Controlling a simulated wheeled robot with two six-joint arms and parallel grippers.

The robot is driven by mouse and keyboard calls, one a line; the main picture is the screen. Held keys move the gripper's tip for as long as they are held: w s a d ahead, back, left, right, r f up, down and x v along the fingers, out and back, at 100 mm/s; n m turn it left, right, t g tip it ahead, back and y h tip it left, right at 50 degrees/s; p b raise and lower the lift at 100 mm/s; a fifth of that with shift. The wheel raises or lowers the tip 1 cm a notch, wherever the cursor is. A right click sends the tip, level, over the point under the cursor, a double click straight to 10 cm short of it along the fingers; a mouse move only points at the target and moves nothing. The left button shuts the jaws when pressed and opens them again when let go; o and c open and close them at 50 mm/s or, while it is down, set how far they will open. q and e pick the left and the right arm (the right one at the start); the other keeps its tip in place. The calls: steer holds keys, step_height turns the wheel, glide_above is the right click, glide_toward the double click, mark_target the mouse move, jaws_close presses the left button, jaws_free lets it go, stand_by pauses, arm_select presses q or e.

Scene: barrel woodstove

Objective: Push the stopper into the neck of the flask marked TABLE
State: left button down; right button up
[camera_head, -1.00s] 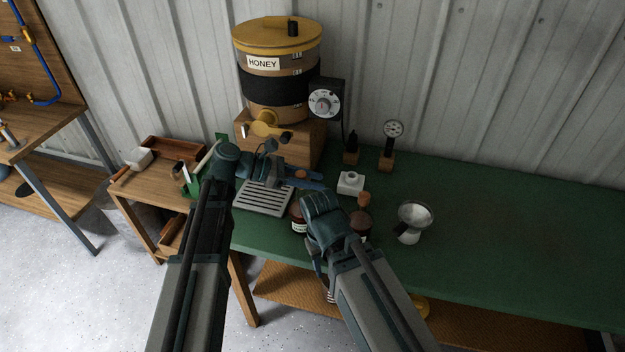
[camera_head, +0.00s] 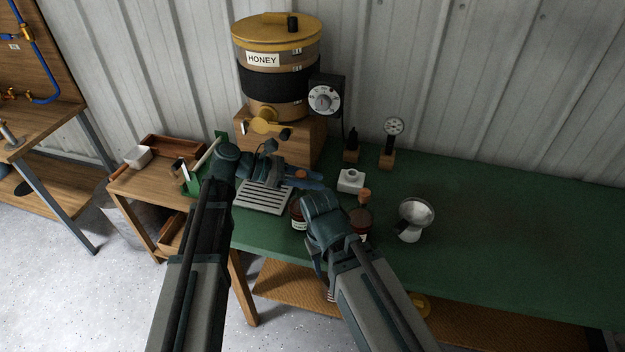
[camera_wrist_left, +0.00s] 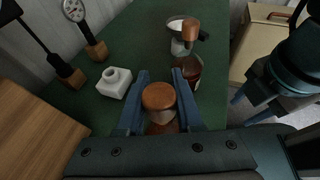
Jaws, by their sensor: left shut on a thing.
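My left gripper (camera_head: 302,176) is shut on a brown, round-topped stopper (camera_wrist_left: 158,97). In the left wrist view the stopper sits between the two blue fingers, with something brown below it. A dark brown labelled flask (camera_head: 298,217) stands on the green bench below this gripper in the head view. A second brown flask (camera_head: 361,226) stands to its right, with a brown stopper (camera_head: 365,196) at its top; both also show in the left wrist view. No marking is readable on either flask. My right gripper (camera_wrist_left: 250,106) is apart from both, its fingers spread; in the head view its wrist hides it.
A white block (camera_head: 350,181) with a hole and a silver cup (camera_head: 415,218) stand near the flasks. Behind are a gauge on a wooden block (camera_head: 388,160) and a honey drum (camera_head: 277,65). A slotted grey tray (camera_head: 263,199) lies left. The bench's right side is clear.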

arm_select(q)
steer(key=shift+f+b, duration=0.55)
steer(key=shift+f, duration=0.1)
steer(key=shift+s+f+b, duration=0.2)
steer(key=shift+f+b, duration=0.05)
steer(key=shift+b, duration=0.15)
steer(key=shift+w+f, duration=0.1)
steer(key=shift+w, duration=0.1)
steer(key=shift+c, duration=2.4)
jaws_free()
steer(key=shift+p+v, duration=1.25)
steer(key=shift+v, duration=1.75)
